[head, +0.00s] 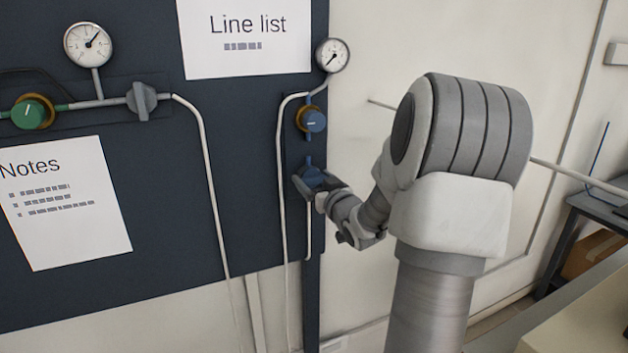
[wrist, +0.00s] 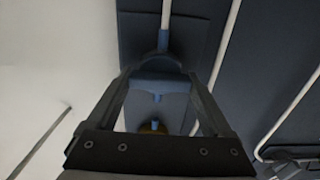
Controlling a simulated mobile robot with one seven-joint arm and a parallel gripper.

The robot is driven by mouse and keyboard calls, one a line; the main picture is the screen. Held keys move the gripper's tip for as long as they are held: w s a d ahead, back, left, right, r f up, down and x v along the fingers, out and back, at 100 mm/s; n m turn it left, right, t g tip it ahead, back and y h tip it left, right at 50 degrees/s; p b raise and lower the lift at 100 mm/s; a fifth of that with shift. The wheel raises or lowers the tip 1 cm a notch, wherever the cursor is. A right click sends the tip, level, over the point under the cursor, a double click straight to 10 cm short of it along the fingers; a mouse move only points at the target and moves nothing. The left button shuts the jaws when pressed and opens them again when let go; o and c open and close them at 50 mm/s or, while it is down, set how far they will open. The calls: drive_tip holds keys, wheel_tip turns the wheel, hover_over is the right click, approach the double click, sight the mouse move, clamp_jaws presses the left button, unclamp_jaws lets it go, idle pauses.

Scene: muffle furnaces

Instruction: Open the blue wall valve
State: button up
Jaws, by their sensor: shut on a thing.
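A pressure gauge (head: 332,55) is above the blue knob. A white pipe (head: 281,190) runs down just left of the valve. Farther left are a grey valve (head: 141,100), a green knob (head: 31,112) and another gauge (head: 88,44). A desk (head: 600,207) stands at right.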

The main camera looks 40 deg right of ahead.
drive_tip(key=shift+c, duration=1.2)
drive_tip(key=m+p, duration=0.2)
drive_tip(key=m, duration=0.2)
drive_tip(key=m+p, duration=0.2)
drive_tip(key=m, duration=0.2)
drive_tip(key=shift+d+m, duration=0.1)
drive_tip(key=shift+m, duration=0.2)
drive_tip(key=m+p, duration=0.2)
drive_tip(key=m, duration=0.3)
drive_tip(key=shift+s+f, duration=0.1)
drive_tip(key=shift+f+m+p, duration=0.15)
drive_tip(key=shift+m+p, duration=0.95)
drive_tip(key=shift+m, duration=1)
